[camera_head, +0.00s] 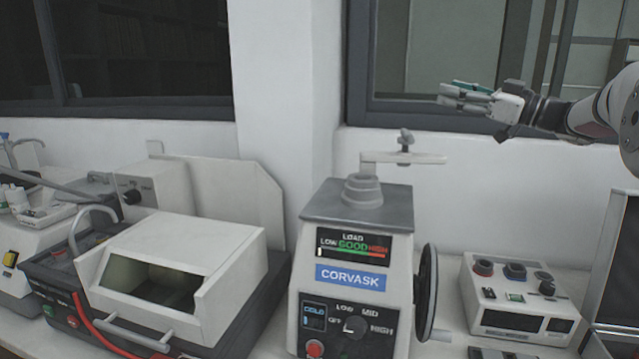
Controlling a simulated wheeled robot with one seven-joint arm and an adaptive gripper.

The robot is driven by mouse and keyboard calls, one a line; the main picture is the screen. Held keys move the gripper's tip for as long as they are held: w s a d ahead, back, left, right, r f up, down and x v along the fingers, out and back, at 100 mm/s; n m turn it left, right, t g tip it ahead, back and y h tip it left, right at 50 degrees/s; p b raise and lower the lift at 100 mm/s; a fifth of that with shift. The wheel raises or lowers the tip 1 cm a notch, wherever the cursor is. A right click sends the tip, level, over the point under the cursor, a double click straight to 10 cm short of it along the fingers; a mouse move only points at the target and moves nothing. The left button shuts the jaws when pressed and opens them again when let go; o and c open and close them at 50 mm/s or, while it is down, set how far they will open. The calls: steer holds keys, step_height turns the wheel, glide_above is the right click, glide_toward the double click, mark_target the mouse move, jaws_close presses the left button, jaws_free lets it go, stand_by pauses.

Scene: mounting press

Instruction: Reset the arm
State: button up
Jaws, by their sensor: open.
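My gripper (464,97) is at the upper right, high above the bench and in front of the window. It points left and holds nothing that I can see. Its fingers show from the side, with a teal patch on the upper one. My arm (590,112) reaches in from the right edge. The mounting press (357,255), labelled CORVASK, stands below and to the left of my gripper. It has a grey top, a crossbar handle (402,158) on top and a dark handwheel (426,292) on its right side. My gripper is clear of the press.
A white hooded machine (185,250) with a front handle stands left of the press. A small control box (519,300) with knobs sits at the right, near a dark panel (612,270). More equipment is at the far left. The space around my gripper is free.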

step_height(320, 180, up, 8)
steer(key=m+t+h, duration=0.6)
steer(key=m+h, duration=0.1)
steer(key=h, duration=0.2)
steer(key=s+f+m+g+h, duration=0.1)
steer(key=s+f+m+h, duration=0.3)
steer(key=s+h, duration=0.45)
steer(key=s+a+f+g, duration=0.3)
steer(key=s+f, duration=0.6)
steer(key=s, duration=0.4)
steer(key=s+a+f+m+g+y, duration=0.1)
steer(key=s+a+f+g, duration=0.3)
steer(key=s+f, duration=0.6)
steer(key=s+a+f+g+y, duration=0.1)
steer(key=s+a+f+g, duration=0.3)
steer(key=s+f, duration=0.5)
steer(key=s+g, duration=0.2)
steer(key=s, duration=0.4)
steer(key=shift+s+a+f+m+g, duration=0.25)
steer(key=shift+s+f+m+g, duration=0.1)
steer(key=shift+m+g, duration=0.05)
